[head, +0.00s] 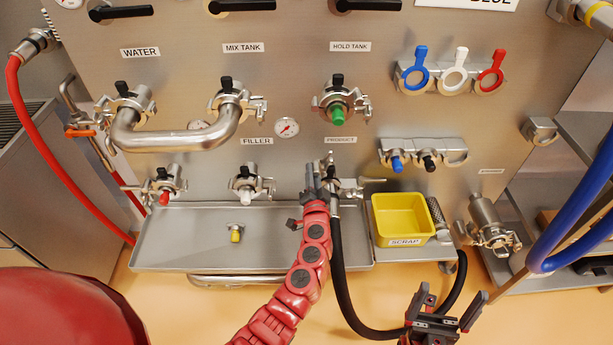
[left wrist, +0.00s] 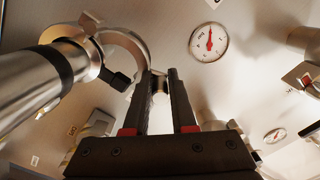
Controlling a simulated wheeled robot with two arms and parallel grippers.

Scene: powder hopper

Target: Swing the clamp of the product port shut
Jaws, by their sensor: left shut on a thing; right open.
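The product port's clamp (head: 349,188) is on the panel below the PRODUCT label, partly hidden by my left gripper (head: 318,174). In the left wrist view the curved metal clamp (left wrist: 131,42) stands partly away from the fitting, so it looks open. My left gripper (left wrist: 161,78) is shut on a small metal part of this clamp at its fingertips. A black hose (head: 338,255) with a metal end (left wrist: 35,80) comes up to the port. My right gripper (head: 448,304) is open and empty, low at the right, away from the panel.
A steel drip tray (head: 180,240) runs under the lower ports. The yellow SCRAP bin (head: 402,217) stands just right of the product port. The filler port (head: 246,183) is to the left, the green-capped hold tank port (head: 336,112) above. The hose loops near my right gripper.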

